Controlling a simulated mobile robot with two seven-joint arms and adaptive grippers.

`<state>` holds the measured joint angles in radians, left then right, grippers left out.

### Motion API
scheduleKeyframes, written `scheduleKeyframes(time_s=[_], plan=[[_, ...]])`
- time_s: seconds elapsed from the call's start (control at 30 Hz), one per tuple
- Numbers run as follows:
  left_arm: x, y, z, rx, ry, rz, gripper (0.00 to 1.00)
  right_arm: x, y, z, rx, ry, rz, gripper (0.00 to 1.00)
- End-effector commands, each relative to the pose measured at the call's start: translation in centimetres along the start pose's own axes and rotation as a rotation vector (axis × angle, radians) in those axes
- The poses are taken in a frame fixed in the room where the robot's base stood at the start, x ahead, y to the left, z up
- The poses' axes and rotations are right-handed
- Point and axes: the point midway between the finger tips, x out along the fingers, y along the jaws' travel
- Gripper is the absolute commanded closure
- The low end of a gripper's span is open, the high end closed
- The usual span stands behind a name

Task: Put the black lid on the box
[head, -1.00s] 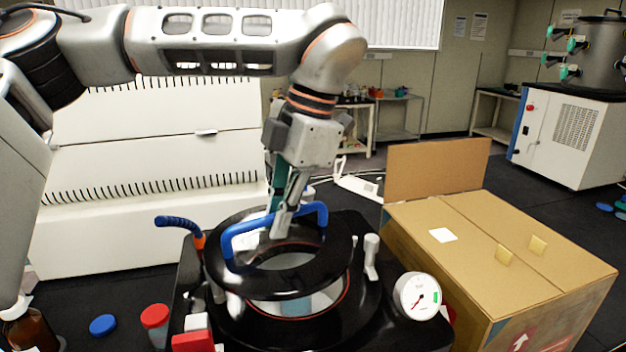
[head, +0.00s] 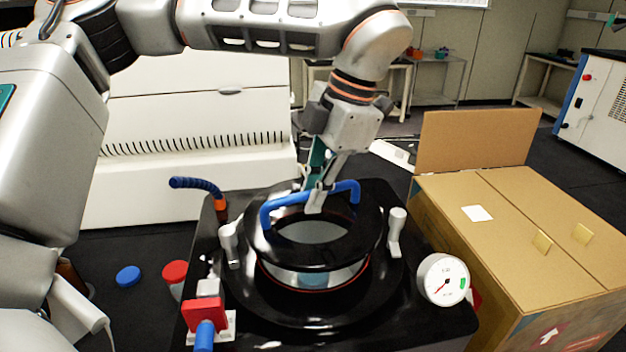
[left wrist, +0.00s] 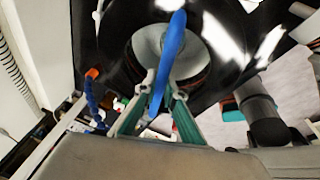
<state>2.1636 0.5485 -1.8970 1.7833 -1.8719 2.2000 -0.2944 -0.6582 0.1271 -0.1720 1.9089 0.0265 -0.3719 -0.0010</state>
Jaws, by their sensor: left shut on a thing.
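The black lid (head: 300,256) is a shiny disc with a pale round middle and a blue arched handle (head: 270,215). My left gripper (head: 316,202) is shut on the handle, with its fingers pointing down. In the left wrist view the blue handle (left wrist: 170,48) runs between the two fingertips. The lid is over the round red-edged opening of the black-topped unit (head: 435,318). A pale gap shows under the lid's front edge; contact at the back is hidden. My right gripper is not in view.
A white dial gauge (head: 443,279) stands at the unit's right corner, and a grey clamp (head: 396,232) beside the lid. A blue hose (head: 195,184) and a red valve (head: 205,312) are on the left. Blue (head: 128,276) and red (head: 174,272) caps are left of the unit.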

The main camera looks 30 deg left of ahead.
Motion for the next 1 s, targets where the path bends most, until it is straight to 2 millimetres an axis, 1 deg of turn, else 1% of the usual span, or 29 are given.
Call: scheduleKeyframes(time_s=[0.3,0.5,0.8,1.0], plan=[[2.6,-0.4,0.7,0.0,-0.002,-0.001,1.0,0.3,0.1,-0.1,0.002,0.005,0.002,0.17],[3.9,-0.6,1.0,-0.001,0.0,-0.001,1.0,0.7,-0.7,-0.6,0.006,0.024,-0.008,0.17],[4.5,-0.6,1.2,-0.001,-0.002,0.0,1.0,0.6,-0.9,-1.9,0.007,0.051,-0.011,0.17],[4.5,-0.6,1.2,-0.001,-0.001,0.0,1.0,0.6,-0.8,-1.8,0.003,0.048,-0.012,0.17]])
